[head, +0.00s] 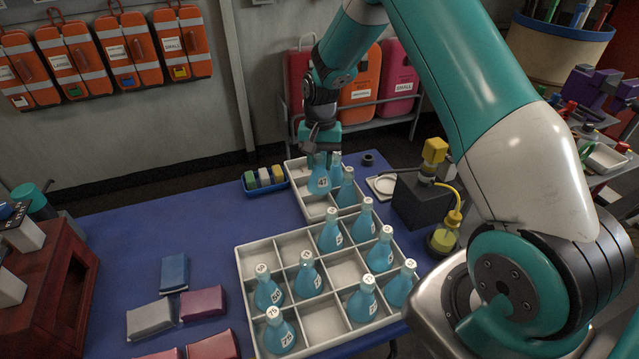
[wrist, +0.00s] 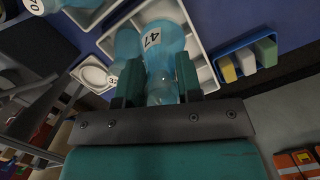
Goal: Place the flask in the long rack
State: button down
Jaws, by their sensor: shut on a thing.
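My gripper (head: 321,150) is shut on a blue flask labelled 47 (head: 318,181) and holds it upright over the smaller white rack (head: 318,209) at the back of the table. In the wrist view the flask (wrist: 153,42) sits between the two fingers of my gripper (wrist: 158,84). I cannot tell whether its base touches the rack floor. A larger white rack (head: 322,322) in front has several flasks and some empty compartments. I cannot tell for certain which rack is the long one.
A blue tray with coloured blocks (head: 264,178) is left of the back rack. A dark box with a yellow-topped device (head: 425,197) and a white dish (head: 384,186) are to the right. Cloth-like packets (head: 203,303) lie front left.

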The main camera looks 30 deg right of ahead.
aim_at(320, 186)
notch_tip(320, 186, down, 8)
jog(key=shift+f+p, duration=0.1)
jog(key=shift+p, duration=0.35)
jog(key=shift+f, duration=0.15)
jog(key=c, duration=0.8)
grip_release()
jog(key=r, duration=0.4)
jog(key=w+r+b, duration=0.1)
jog(key=r, duration=0.3)
jog(key=d+r+b, duration=0.1)
jog(key=r, duration=0.3)
jog(key=shift+w, duration=0.2)
jog(key=s+a+r+n, duration=0.4)
jog(key=s+a+r, duration=0.2)
jog(key=a+r, duration=0.25)
jog(key=s+a+r+n+y, duration=0.1)
jog(key=s+a+r+n, duration=0.2)
jog(key=s, duration=0.5)
jog(key=s+a+r+n+t+y, duration=0.1)
jog(key=s+a+r+n, duration=0.2)
jog(key=s, duration=0.5)
jog(key=s+a+r+n+y, duration=0.1)
jog(key=s+a+r+n, duration=0.2)
jog(key=s, duration=0.5)
jog(key=shift+s+a+r+n, duration=0.15)
jog(key=shift+s+a+n, duration=0.1)
jog(key=shift+a, duration=0.3)
jog(key=shift+s+a+r+n, duration=0.15)
jog(key=shift+a+n, duration=0.1)
jog(key=shift+a, duration=0.25)
